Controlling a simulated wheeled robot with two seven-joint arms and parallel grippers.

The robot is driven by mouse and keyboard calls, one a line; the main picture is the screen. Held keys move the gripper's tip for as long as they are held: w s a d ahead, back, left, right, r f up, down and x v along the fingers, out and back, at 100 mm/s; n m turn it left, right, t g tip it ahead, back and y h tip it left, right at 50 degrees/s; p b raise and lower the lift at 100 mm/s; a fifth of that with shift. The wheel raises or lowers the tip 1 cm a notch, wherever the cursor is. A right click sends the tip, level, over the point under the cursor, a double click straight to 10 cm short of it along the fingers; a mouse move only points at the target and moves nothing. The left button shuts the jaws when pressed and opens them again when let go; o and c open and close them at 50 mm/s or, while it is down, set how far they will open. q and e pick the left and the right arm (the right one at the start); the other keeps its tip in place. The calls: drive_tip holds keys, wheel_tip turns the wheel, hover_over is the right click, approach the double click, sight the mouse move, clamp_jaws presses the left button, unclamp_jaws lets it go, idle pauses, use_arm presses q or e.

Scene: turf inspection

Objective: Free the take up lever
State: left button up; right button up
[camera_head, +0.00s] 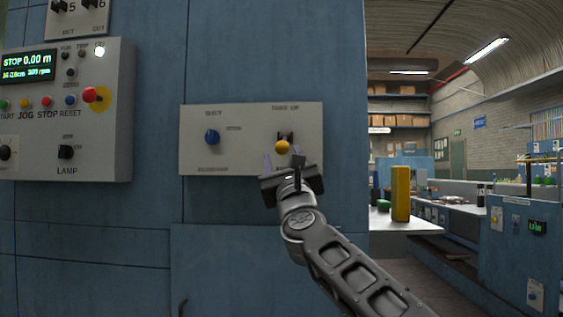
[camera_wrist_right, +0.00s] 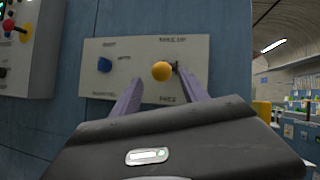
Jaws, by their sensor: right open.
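The take up lever (camera_head: 282,147) has a yellow ball knob and sits in a dark slot on the right half of a pale panel (camera_head: 230,108) on the blue wall. In the right wrist view the yellow knob (camera_wrist_right: 162,71) shows between and beyond the purple fingertips. My right gripper (camera_head: 284,160) is open just below the knob, with its fingers pointing at the panel. The fingers (camera_wrist_right: 160,90) appear to stand on either side of the knob; I cannot tell whether they touch it. The lower panel label is partly hidden by the gripper. My left gripper is out of view.
A blue rotary knob (camera_head: 212,137) is on the left half of the same panel. A control box (camera_head: 120,120) with a display and coloured buttons juts out at the left. At the right are a yellow post (camera_head: 401,194) and workshop benches.

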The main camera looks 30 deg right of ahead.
drive_tip(key=shift+s+a+f, duration=0.2)
drive_tip(key=shift+s+f, duration=0.1)
drive_tip(key=shift+s, duration=0.15)
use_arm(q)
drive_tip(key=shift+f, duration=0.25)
use_arm(e)
drive_tip(key=shift+c, duration=0.4)
